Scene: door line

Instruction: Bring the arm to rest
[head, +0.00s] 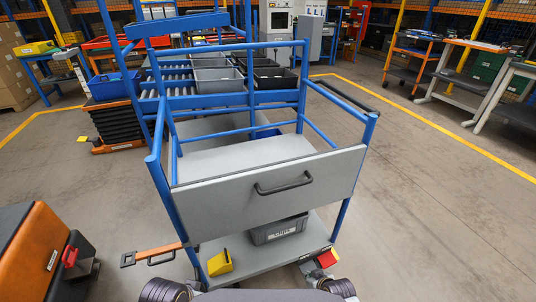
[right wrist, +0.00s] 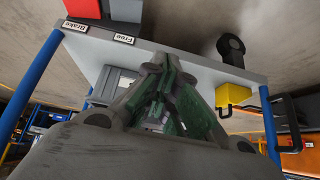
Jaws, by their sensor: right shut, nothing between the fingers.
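My right gripper (right wrist: 167,72) shows in the right wrist view with its fingers together and nothing between them. That view looks upside down at the cart's lower deck (right wrist: 190,62), with the gripper in front of it. In the head view, dark rounded parts of my arms show only at the bottom edge, and no fingertips are clear there. My left gripper is not seen. The blue-framed cart (head: 304,88) stands straight ahead, with a grey front panel (head: 225,205) and a dark handle (head: 284,184) on it.
The lower deck holds a grey bin (head: 278,230), a yellow block (head: 220,263) and a red pedal (head: 327,258). An orange bar (head: 160,252) sticks out left of the cart. An orange and dark unit (head: 38,250) stands at left. Floor at right (head: 440,220) is clear.

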